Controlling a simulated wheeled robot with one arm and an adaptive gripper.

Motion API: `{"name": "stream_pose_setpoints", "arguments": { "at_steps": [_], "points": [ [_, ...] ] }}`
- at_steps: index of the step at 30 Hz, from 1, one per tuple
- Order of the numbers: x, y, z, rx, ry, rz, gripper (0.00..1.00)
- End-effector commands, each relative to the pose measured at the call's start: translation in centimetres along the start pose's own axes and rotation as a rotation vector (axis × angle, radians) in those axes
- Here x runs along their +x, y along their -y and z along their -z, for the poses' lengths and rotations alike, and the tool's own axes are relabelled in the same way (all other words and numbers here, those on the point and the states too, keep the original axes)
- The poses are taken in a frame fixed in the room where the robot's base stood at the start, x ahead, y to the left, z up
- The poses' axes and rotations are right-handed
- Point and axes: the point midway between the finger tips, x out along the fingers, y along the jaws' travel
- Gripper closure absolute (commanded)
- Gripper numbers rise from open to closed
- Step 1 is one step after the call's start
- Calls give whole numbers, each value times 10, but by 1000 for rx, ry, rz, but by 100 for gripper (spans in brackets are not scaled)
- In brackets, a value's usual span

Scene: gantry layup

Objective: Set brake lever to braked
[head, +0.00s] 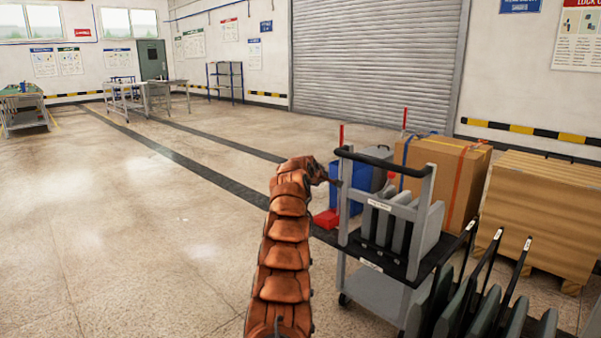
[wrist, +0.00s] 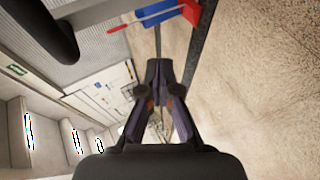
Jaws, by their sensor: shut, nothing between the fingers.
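A grey cart (head: 427,192) with a black push handle (head: 370,157) stands right of centre in the head view. A small red knob (head: 391,175) shows just behind its upright plates; it may be the brake lever's end, but I cannot tell its setting. My gripper (head: 336,182) is at the end of my brown arm, beside the cart's left post, and looks small and dark there. In the wrist view my gripper (wrist: 158,68) is shut and empty, its fingers together. A dark rounded bar, likely the handle (wrist: 45,32), shows at upper left.
A cardboard box (head: 440,178) and a wooden crate (head: 545,215) stand to the right. Dark racked panels (head: 480,305) fill the lower right. The floor on the left is clear.

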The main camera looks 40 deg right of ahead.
Motion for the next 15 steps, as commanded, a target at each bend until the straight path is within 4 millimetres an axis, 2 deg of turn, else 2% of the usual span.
{"name": "stream_pose_setpoints", "arguments": {
  "at_steps": [9, 15],
  "points": [
    [-30, 10, 37, 63, -62, 126, 100],
    [-45, 14, 52, 90, -86, 176, 100]
  ]
}}
